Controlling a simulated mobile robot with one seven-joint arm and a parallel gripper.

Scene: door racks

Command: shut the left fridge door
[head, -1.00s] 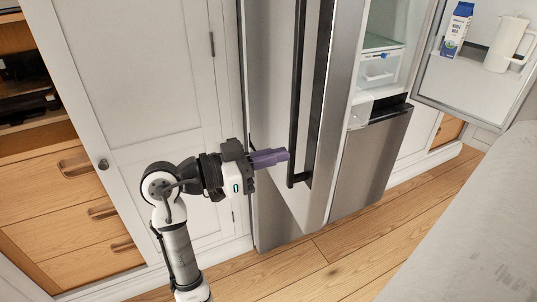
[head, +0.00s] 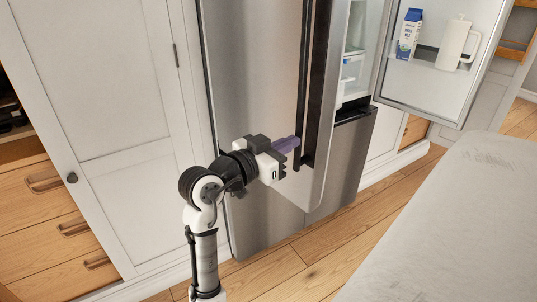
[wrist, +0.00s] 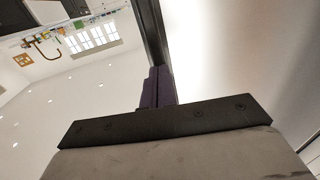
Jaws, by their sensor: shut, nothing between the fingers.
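The left fridge door (head: 255,80) is a tall stainless panel in the head view. It stands partly open, with its free edge swung out in front of the fridge body. A long black vertical handle (head: 318,75) runs near that edge. My gripper (head: 290,144) has its purple fingers shut with nothing between them. The fingertips are at the handle's lower end, in front of the door; I cannot tell whether they touch it. In the wrist view, the shut fingers (wrist: 157,88) point along the dark handle (wrist: 153,35) beside the bright door face (wrist: 225,55).
The right fridge door (head: 420,95) stands wide open, with a milk carton (head: 409,35) and a white pitcher (head: 453,45) on its shelf. A grey-white surface (head: 450,220) fills the lower right. White cabinets (head: 110,120) stand left. Wooden floor (head: 300,265) is free in front.

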